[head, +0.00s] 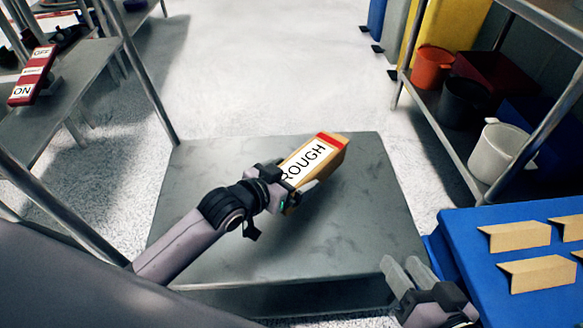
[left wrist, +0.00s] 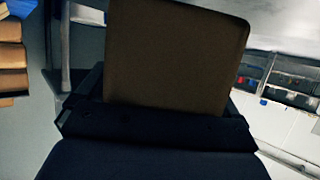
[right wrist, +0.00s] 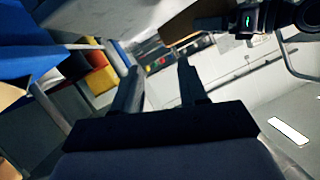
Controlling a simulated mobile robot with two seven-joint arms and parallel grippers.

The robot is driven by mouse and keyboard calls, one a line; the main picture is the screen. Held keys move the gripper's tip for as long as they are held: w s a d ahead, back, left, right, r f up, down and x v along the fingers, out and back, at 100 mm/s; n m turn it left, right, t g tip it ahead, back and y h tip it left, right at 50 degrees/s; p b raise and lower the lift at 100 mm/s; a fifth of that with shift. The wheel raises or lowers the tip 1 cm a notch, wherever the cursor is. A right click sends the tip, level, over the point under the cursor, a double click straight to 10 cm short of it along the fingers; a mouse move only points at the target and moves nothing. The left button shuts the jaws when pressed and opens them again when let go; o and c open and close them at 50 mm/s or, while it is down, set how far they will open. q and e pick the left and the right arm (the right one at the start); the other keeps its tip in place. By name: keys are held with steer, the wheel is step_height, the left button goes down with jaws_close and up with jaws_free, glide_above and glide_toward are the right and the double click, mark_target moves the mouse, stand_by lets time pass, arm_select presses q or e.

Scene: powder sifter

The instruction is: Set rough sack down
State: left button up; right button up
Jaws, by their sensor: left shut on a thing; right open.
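The rough sack (head: 318,163) is a tan, box-like pack with a red band and a white label reading "ROUGH". It is tilted over the grey metal table (head: 362,225); I cannot tell whether it touches the top. My left gripper (head: 287,192) is shut on the sack near its lower left end. In the left wrist view the sack (left wrist: 177,55) fills the middle as a plain brown face between the fingers. My right gripper (head: 408,275) is open and empty by the table's front right corner. Its spread fingers also show in the right wrist view (right wrist: 160,88).
A blue surface (head: 465,265) with several tan angled pieces (head: 515,236) stands at the right. A shelf there holds a red bucket (head: 434,68), a dark bucket and a white bucket (head: 497,150). A red ON/OFF switch (head: 33,76) is at the left. Most of the grey tabletop is bare.

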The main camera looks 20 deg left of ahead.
arm_select(q)
steer(key=shift+f+b, duration=1.05)
steer(key=shift+f, duration=1)
arm_select(e)
steer(key=shift+s+d+n+t, duration=0.1)
steer(key=shift+d+n+t, duration=0.2)
steer(key=shift+d+t, duration=0.25)
arm_select(q)
steer(key=o, duration=1.6)
steer(key=shift+f, duration=0.25)
steer(key=shift+c, duration=0.2)
arm_select(e)
steer(key=shift+f, duration=0.1)
arm_select(q)
steer(key=shift+s+r, duration=0.1)
